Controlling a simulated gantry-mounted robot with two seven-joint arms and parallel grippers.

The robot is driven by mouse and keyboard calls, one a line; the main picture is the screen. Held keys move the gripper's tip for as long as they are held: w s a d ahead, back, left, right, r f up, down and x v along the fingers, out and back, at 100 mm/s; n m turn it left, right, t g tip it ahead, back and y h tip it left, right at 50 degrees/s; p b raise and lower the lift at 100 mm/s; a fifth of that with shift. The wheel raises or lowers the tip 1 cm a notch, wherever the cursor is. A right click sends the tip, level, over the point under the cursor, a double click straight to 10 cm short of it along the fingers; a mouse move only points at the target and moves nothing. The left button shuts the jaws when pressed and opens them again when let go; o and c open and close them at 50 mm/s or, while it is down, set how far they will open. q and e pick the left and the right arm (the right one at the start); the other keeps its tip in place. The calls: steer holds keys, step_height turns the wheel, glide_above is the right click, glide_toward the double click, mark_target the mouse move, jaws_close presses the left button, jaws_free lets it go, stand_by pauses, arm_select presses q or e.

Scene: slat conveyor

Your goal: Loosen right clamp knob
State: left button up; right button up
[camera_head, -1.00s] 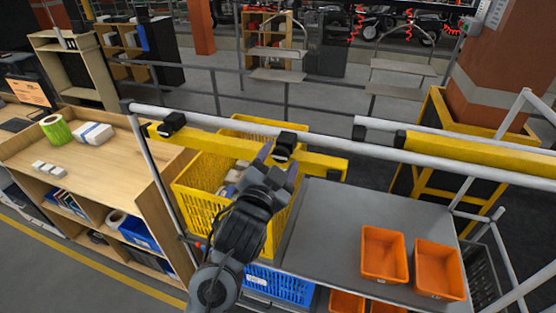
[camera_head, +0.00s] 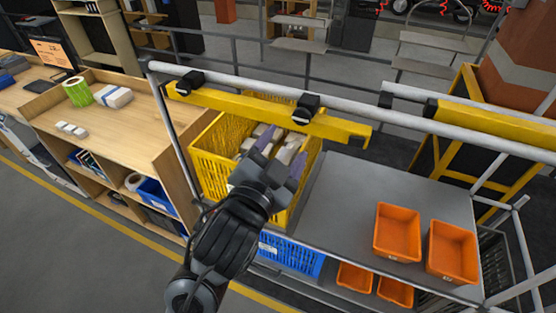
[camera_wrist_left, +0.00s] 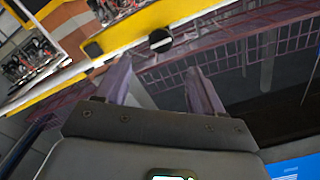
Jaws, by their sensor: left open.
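The right clamp knob (camera_head: 303,115) is a black round knob on a black clamp, where the yellow bar (camera_head: 240,110) meets the white rail. It also shows in the left wrist view (camera_wrist_left: 160,41), ahead of the fingers. A similar left clamp knob (camera_head: 184,88) is farther left on the bar. My left gripper (camera_head: 280,152) is open and empty, below and a little left of the right knob in the head view, apart from it. Its two purple-grey fingers stand spread in the wrist view (camera_wrist_left: 163,88). My right gripper is not in view.
A yellow crate (camera_head: 212,165) with packages lies behind and below my left gripper. The white rail (camera_head: 350,112) runs across above it. A blue crate (camera_head: 290,257) is lower down. Orange bins (camera_head: 397,232) stand on the grey table at right. A wooden shelf unit (camera_head: 110,120) is at left.

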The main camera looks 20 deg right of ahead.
arm_select(q)
steer(key=shift+v, duration=1.05)
steer(key=shift+f, duration=0.1)
steer(key=s+a+f+n+g+y+p, duration=0.1)
steer(key=s+a+f+n+y+p, duration=0.15)
steer(key=a+f, duration=0.45)
steer(key=s+a+f+n+g+y+p, duration=0.1)
steer(key=s+a+f+n+g+y, duration=0.15)
steer(key=f, duration=0.75)
steer(key=s+a+f+n+g+y+p, duration=0.1)
steer(key=s+a+f+n+p, duration=0.15)
steer(key=a+f, duration=0.45)
steer(key=s+a+f+n+g+y, duration=0.2)
steer(key=s+a+f+g, duration=0.1)
steer(key=s+a, duration=0.5)
steer(key=s+a+f+n+g+y+p, duration=0.1)
steer(key=s+a+f+n+g+y, duration=0.2)
steer(key=s+a, duration=0.5)
steer(key=shift+f+p, duration=0.3)
steer(key=shift+f, duration=0.3)
